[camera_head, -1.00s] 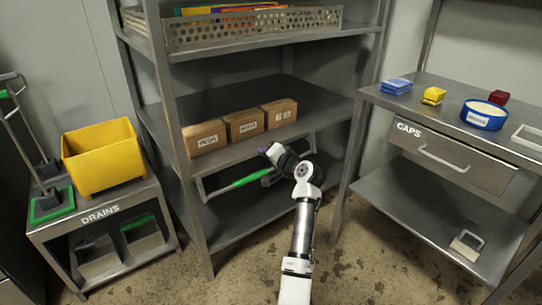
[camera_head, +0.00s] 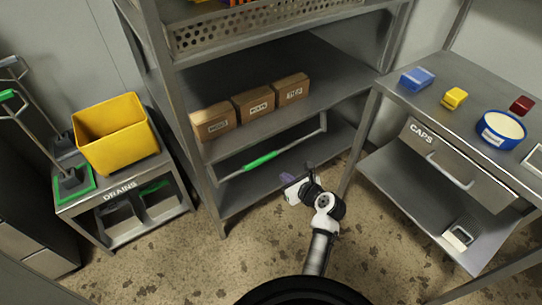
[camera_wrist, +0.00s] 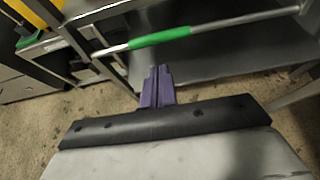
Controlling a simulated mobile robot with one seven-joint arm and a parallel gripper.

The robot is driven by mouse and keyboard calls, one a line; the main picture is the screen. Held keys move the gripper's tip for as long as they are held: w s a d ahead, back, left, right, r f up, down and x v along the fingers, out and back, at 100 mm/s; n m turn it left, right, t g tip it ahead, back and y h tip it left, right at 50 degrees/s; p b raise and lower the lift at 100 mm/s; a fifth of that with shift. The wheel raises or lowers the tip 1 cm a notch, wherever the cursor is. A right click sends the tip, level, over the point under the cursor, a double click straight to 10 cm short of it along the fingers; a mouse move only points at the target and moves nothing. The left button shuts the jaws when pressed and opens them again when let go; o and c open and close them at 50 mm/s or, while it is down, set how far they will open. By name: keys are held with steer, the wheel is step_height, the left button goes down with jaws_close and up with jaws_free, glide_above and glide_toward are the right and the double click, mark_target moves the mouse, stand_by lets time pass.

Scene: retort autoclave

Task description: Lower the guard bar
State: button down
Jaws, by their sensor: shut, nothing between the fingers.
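The guard bar is a thin metal rod with a green grip (camera_head: 262,160). It runs across the front of the rack, just below the shelf that holds the boxes, with bent ends at left and right. The green grip also shows across the top of the wrist view (camera_wrist: 160,37). My gripper (camera_head: 287,180) is in front of the bar, below and right of the green grip in the head view. Its purple fingers (camera_wrist: 157,82) are together, empty, and look apart from the bar. The bar's mountings are hard to make out.
Several cardboard boxes (camera_head: 253,104) stand on the middle shelf (camera_head: 320,92). A yellow bin (camera_head: 115,132) sits on the drains stand (camera_head: 150,170) at left. The caps bench (camera_head: 405,101) with its drawer (camera_head: 455,170) is at right. Speckled floor lies open in front of the rack.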

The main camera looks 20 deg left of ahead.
mark_target(261, 161)
steer(key=x, duration=1.3)
steer(key=shift+w+a+f, duration=0.15)
steer(key=shift+w+a, duration=0.05)
steer(key=shift+a, duration=0.1)
steer(key=shift+w+a+f, duration=0.2)
steer(key=shift+w+a, duration=0.1)
steer(key=shift+a, duration=0.05)
steer(key=shift+w+a, duration=0.1)
steer(key=shift+a+r, duration=0.1)
